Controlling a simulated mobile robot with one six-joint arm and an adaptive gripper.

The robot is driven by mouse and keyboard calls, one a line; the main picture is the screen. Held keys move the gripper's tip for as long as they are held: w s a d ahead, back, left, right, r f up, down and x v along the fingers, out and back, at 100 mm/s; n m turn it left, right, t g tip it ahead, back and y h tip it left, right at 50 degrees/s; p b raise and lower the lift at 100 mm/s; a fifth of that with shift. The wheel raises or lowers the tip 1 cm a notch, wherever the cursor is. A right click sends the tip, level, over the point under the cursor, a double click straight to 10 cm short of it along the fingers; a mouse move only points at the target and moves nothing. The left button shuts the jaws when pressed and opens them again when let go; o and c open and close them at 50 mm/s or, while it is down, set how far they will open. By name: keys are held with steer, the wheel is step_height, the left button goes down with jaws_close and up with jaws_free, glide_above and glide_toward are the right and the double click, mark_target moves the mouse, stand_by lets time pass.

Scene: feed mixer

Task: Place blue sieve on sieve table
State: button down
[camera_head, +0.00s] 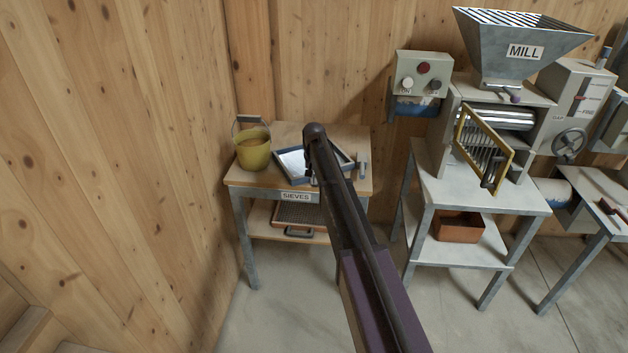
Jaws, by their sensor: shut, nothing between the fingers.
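The sieve table (240,180) stands in the corner and carries a "SIEVES" label on its front edge. The blue sieve (292,166) lies on its top, with a blue rim and a pale mesh. My arm crosses in front of the sieve and hides its middle. My gripper (310,176) hangs below the arm's end, over the sieve, small, dark and partly hidden. It is shut with nothing held. I cannot tell whether it touches the sieve.
A yellow bucket (253,153) stands left of the sieve and a small grey tool (362,165) lies right of it. Another sieve (298,214) is on the lower shelf. The mill (510,55) stands to the right with its yellow-framed door (463,128) swung out.

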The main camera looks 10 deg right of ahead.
steer(key=shift+r+p, duration=1.35)
steer(key=shift+r, duration=0.3)
steer(key=shift+s, duration=0.1)
steer(key=s+a+n, duration=0.1)
steer(key=s+n, duration=0.2)
steer(key=s, duration=3.3)
steer(key=shift+s+a+n, duration=0.2)
steer(key=shift+a+n, duration=0.05)
steer(key=shift+n, duration=0.05)
steer(key=c, duration=1.4)
jaws_free()
